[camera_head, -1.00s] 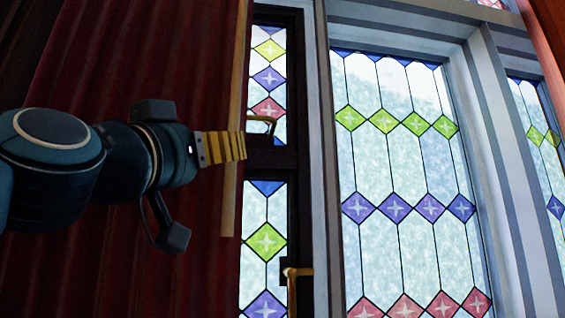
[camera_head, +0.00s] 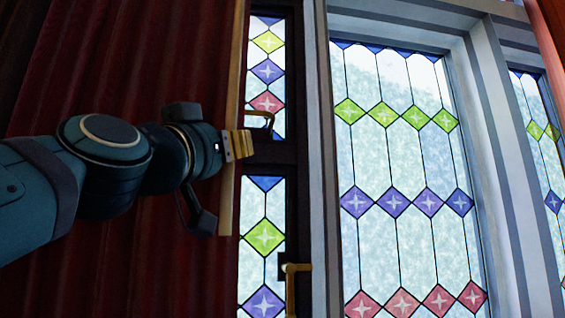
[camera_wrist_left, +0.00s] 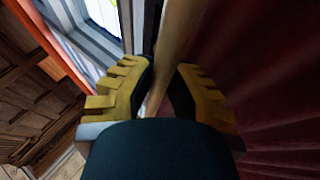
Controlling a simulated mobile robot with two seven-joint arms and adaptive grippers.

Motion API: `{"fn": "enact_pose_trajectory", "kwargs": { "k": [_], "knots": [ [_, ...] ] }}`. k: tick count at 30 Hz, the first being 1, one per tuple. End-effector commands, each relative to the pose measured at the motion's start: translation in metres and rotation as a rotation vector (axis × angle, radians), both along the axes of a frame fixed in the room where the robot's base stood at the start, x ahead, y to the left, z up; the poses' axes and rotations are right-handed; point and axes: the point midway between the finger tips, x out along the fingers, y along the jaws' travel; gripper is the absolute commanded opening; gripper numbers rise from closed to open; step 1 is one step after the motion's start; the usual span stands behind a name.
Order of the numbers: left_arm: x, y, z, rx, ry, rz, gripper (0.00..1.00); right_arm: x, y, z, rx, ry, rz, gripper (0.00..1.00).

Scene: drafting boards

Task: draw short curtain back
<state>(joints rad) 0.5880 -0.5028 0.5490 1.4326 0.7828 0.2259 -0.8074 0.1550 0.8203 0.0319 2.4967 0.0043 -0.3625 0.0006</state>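The dark red pleated curtain (camera_head: 110,70) fills the left of the head view. A tan upright strip (camera_head: 237,70) runs along its right edge. In the left wrist view the curtain (camera_wrist_left: 270,80) is on the right, and a tan strip (camera_wrist_left: 170,50) passes between my fingers. My left gripper (camera_head: 250,144) reaches in from the left, its yellow fingers crossing the strip in the head view. In the left wrist view my left gripper (camera_wrist_left: 165,75) has its fingers apart, one on each side of the strip; firm contact is not clear. My right gripper is out of view.
Right of the curtain are a dark-framed narrow window with brass handles (camera_head: 298,268) and a larger stained-glass window (camera_head: 400,160) in a grey frame (camera_head: 470,100). An orange-red upright (camera_head: 550,40) stands at the far right.

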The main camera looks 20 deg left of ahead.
Motion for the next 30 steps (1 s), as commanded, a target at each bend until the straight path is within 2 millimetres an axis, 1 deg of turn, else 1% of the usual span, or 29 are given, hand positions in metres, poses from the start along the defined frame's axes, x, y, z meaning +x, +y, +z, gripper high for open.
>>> {"fn": "enact_pose_trajectory", "kwargs": {
  "k": [5, 8, 11, 14, 21, 24, 27, 30],
  "knots": [
    [-0.003, 0.004, 0.0, -0.001, -0.003, 0.001, 0.0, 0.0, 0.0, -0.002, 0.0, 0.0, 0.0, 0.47],
    [-0.009, 0.014, 0.0, -0.001, -0.005, 0.002, 0.0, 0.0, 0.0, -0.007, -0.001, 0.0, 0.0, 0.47],
    [-0.019, 0.029, 0.0, -0.002, -0.008, 0.001, 0.0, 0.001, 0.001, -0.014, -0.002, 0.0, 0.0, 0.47],
    [-0.033, 0.052, -0.001, -0.003, -0.009, 0.0, 0.0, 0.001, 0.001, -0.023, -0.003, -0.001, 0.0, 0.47],
    [-0.074, 0.118, 0.0, -0.004, -0.01, 0.0, 0.0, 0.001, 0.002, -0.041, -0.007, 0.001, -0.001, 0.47],
    [-0.089, 0.144, 0.001, -0.004, -0.009, 0.0, 0.0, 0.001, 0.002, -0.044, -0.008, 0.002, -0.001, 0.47],
    [-0.102, 0.166, 0.001, -0.003, -0.007, 0.0, 0.0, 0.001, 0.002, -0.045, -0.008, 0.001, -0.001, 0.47],
    [-0.113, 0.183, 0.002, -0.003, -0.007, 0.001, 0.0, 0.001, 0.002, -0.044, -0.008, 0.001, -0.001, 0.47]
  ]
}}
